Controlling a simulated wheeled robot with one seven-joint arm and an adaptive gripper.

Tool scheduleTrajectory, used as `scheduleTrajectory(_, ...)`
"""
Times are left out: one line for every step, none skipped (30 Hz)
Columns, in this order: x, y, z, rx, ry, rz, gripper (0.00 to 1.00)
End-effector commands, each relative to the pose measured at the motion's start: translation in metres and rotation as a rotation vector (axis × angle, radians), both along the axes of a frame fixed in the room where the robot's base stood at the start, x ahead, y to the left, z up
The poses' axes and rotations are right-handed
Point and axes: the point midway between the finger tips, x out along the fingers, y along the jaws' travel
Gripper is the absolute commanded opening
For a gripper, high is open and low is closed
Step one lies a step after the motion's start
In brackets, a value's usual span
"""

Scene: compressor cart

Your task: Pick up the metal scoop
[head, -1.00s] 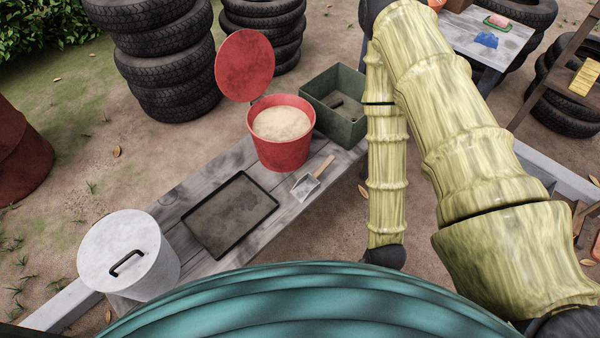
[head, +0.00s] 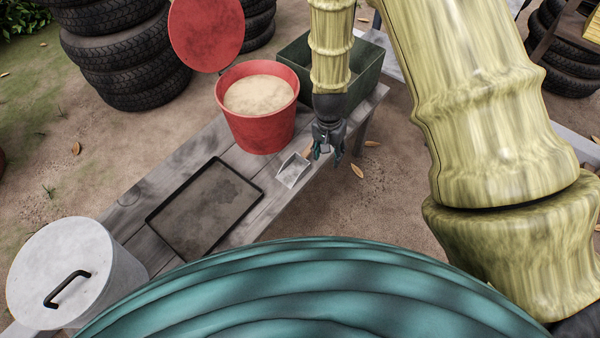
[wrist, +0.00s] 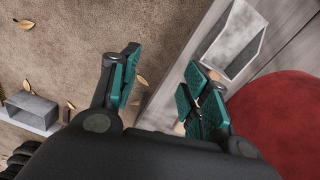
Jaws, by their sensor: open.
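The metal scoop (head: 293,170) lies on the grey wooden bench, near its right edge, in front of the red bucket. Its pan faces the near side, and my gripper covers most of its wooden handle in the head view. In the wrist view the scoop's pan (wrist: 233,40) shows at the upper right, beyond the fingers, and a bit of handle shows by the right finger. My gripper (head: 327,155) is open and points down over the handle end. In the wrist view the gripper (wrist: 160,90) has its two teal-padded fingers apart, over the bench edge. I cannot tell its exact height.
The red bucket (head: 262,130) of sand, lid raised, stands close left of my gripper; a green bin (head: 360,80) is behind. A black tray (head: 160,232) and white lidded canister (head: 110,270) are on the left. Open ground lies right of the bench (head: 180,165).

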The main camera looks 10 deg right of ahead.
Motion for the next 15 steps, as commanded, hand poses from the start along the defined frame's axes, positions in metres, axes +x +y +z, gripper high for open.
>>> scheduleTrajectory(0.019, 0.005, -0.002, 0.008, -0.013, -0.039, 0.46)
scheduleTrajectory(0.028, 0.008, 0.004, 0.013, -0.016, -0.066, 0.46)
scheduleTrajectory(0.038, 0.012, 0.01, 0.022, -0.017, -0.097, 0.46)
scheduleTrajectory(0.045, 0.014, 0.015, 0.028, -0.019, -0.118, 0.46)
scheduleTrajectory(0.051, 0.017, 0.02, 0.034, -0.019, -0.137, 0.46)
scheduleTrajectory(0.058, 0.02, 0.026, 0.041, -0.021, -0.161, 0.46)
scheduleTrajectory(0.062, 0.022, 0.03, 0.047, -0.02, -0.175, 0.46)
scheduleTrajectory(0.066, 0.024, 0.034, 0.052, -0.022, -0.189, 0.46)
scheduleTrajectory(0.07, 0.027, 0.039, 0.056, -0.022, -0.203, 0.46)
scheduleTrajectory(0.072, 0.028, 0.041, 0.06, -0.021, -0.211, 0.46)
scheduleTrajectory(0.073, 0.029, 0.043, 0.062, -0.02, -0.217, 0.46)
scheduleTrajectory(0.075, 0.03, 0.045, 0.065, -0.02, -0.224, 0.46)
scheduleTrajectory(0.076, 0.03, 0.045, 0.066, -0.021, -0.227, 0.46)
scheduleTrajectory(0.077, 0.031, 0.045, 0.067, -0.02, -0.229, 0.46)
scheduleTrajectory(0.077, 0.031, 0.043, 0.068, -0.019, -0.231, 0.46)
